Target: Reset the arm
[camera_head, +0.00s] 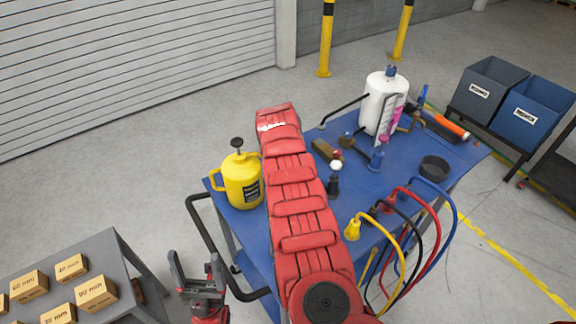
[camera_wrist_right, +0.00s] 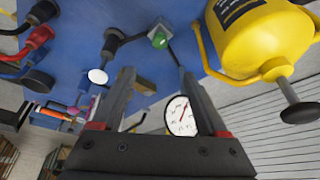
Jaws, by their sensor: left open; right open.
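My right arm, in red segments, stretches up the middle of the head view over the blue cart top. It hides its own gripper there. My right gripper (camera_wrist_right: 158,75) shows in the right wrist view, its two dark fingers apart with nothing held between them. A white round dial (camera_wrist_right: 183,117) shows partly behind one finger. My left gripper (camera_head: 197,268) is at the bottom left of the head view, fingers up and apart, empty. It is in the gap between the grey box table and the cart.
The blue cart (camera_head: 300,150) carries a yellow canister (camera_head: 243,182), a white tank (camera_head: 380,103), a black ring (camera_head: 434,167) and colored hoses (camera_head: 437,222). A grey table (camera_head: 110,248) with several small boxes is bottom left. Bins (camera_head: 525,110) stand at right. Floor behind the cart is clear.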

